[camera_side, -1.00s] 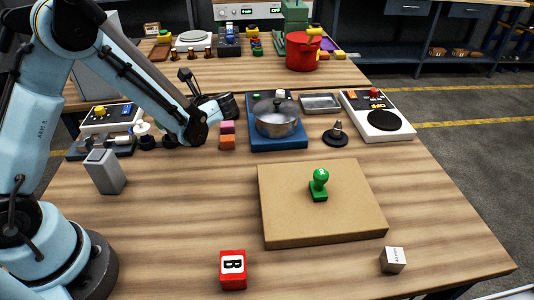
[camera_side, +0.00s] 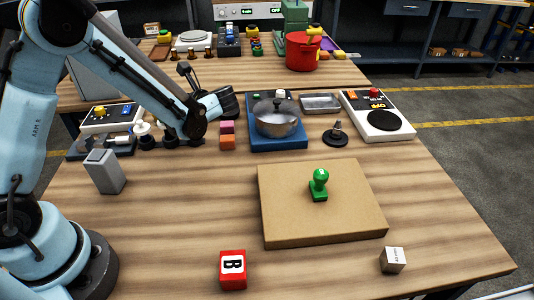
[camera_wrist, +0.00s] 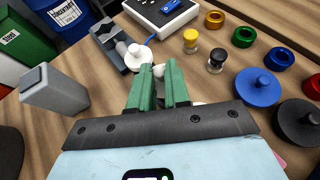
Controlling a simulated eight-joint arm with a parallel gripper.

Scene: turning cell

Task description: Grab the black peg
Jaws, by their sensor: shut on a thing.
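My gripper (camera_wrist: 158,78) has green jaws, closed on a small white piece (camera_wrist: 158,70) whose top shows between the fingertips in the wrist view. The rest of that piece is hidden by the jaws. A small black peg (camera_wrist: 217,60) with a pale lower part stands upright on the table, apart from the jaws and to their right. A yellow-topped peg (camera_wrist: 191,40) stands beside it. In the side view my arm largely hides the jaws and the pegs.
A grey fixture with a white knob (camera_wrist: 138,55) stands just beyond the jaws. A grey box (camera_wrist: 52,90) is to the left. Coloured rings and a blue knobbed disc (camera_wrist: 258,88) lie to the right, with a black knobbed disc (camera_wrist: 300,122). The table's left front (camera_side: 150,220) is clear.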

